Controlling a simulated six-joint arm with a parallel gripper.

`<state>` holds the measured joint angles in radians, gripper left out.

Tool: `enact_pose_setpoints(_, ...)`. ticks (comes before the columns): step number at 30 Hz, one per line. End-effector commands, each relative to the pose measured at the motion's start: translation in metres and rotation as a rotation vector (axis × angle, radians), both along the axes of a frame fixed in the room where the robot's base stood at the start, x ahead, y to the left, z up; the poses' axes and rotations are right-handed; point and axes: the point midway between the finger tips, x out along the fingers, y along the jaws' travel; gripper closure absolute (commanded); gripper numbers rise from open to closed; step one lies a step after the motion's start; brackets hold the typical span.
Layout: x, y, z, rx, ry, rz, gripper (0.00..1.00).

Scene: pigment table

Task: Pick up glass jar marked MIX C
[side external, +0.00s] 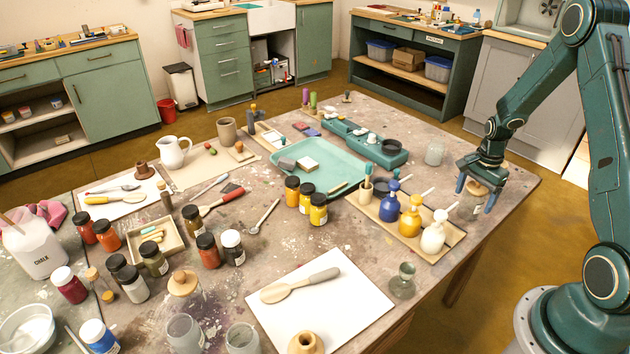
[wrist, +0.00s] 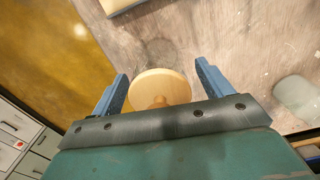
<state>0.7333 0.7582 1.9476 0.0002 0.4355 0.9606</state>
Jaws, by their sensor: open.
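A glass jar (side external: 470,208) with a round wooden lid stands near the right edge of the table, and I cannot read its label. In the wrist view the pale wooden lid (wrist: 160,88) with a small knob shows, and the glass is mostly hidden below it. My gripper (side external: 476,195) is open, pointing down, with its blue fingers on either side of the lid. In the wrist view the gripper (wrist: 161,70) has the lid between its fingers, with visible space on both sides.
A wooden tray (side external: 447,240) with blue, yellow and white bottles stands just left of the jar. A clear glass (side external: 434,154) is behind it. A teal tray (side external: 285,160) lies farther left. The table's right edge is close.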

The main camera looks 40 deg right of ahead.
Motion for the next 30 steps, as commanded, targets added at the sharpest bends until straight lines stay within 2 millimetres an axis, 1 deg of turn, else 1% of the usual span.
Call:
enact_pose_setpoints(5, 0.0, 0.0, 0.0, 0.0, 0.0, 0.0, 0.21)
enact_pose_setpoints(6, 0.0, 0.0, 0.0, 0.0, 0.0, 0.0, 0.29)
enact_pose_setpoints(8, 0.0, 0.0, 0.0, 0.0, 0.0, 0.0, 0.41)
enact_pose_setpoints(9, 0.0, 0.0, 0.0, 0.0, 0.0, 0.0, 0.49)
enact_pose_setpoints(13, 0.0, 0.0, 0.0, 0.0, 0.0, 0.0, 0.74)
enact_pose_setpoints(14, 0.0, 0.0, 0.001, 0.0, -0.001, 0.0, 0.76)
enact_pose_setpoints(23, 0.0, 0.0, 0.002, -0.001, -0.001, 0.0, 0.76)
enact_pose_setpoints(26, 0.0, 0.0, 0.006, -0.001, -0.001, 0.0, 0.76)
enact_pose_setpoints(30, 0.001, -0.001, 0.016, -0.002, -0.003, 0.0, 0.76)
